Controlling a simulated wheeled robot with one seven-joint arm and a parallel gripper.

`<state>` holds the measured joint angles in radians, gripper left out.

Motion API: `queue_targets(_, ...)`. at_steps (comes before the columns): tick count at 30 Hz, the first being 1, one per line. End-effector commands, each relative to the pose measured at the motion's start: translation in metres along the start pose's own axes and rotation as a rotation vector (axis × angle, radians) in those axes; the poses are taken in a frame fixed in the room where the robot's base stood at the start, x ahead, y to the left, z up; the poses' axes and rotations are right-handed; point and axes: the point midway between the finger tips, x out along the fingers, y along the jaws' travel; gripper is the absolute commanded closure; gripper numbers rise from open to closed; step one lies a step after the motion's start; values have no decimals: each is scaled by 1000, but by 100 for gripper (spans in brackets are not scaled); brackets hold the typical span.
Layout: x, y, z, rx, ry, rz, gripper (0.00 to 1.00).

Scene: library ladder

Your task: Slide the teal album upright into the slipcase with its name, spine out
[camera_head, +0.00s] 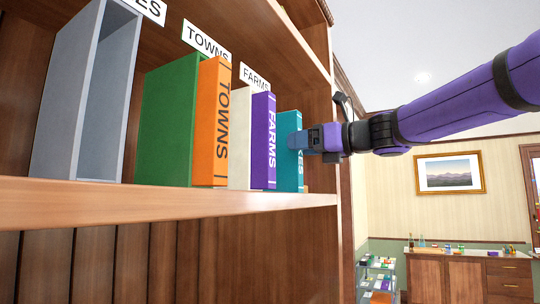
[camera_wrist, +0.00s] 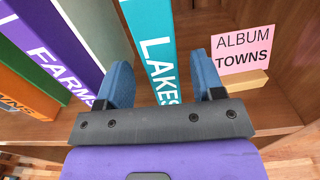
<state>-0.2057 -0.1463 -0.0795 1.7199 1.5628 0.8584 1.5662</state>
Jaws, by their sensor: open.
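The teal album (camera_head: 288,150) stands upright at the right end of the shelf row, spine out. Its spine reads LAKES in the wrist view (camera_wrist: 152,40). My gripper (camera_head: 302,142) is open in front of this spine. In the wrist view my two blue fingers (camera_wrist: 162,78) lie to either side of the album; I cannot tell if they touch it. The grey slipcase (camera_head: 65,100) at the left of the shelf is open-fronted and looks empty. The label above it (camera_head: 153,8) is cut off and shows only "ES".
A green slipcase (camera_head: 165,125) holds the orange TOWNS album (camera_head: 211,120). A pink card reading ALBUM TOWNS (camera_wrist: 243,48) stands right of the teal album. The shelf's side post (camera_head: 334,90) is close to my gripper.

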Motion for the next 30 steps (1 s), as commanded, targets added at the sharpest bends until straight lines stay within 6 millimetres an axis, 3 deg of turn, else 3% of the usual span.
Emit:
queue_targets(9,41,-3,0,0,1,1,38)
queue_targets(16,43,-3,0,0,0,0,38)
queue_targets(24,43,-3,0,0,1,0,98)
queue_targets(30,42,-3,1,-1,-1,0,100)
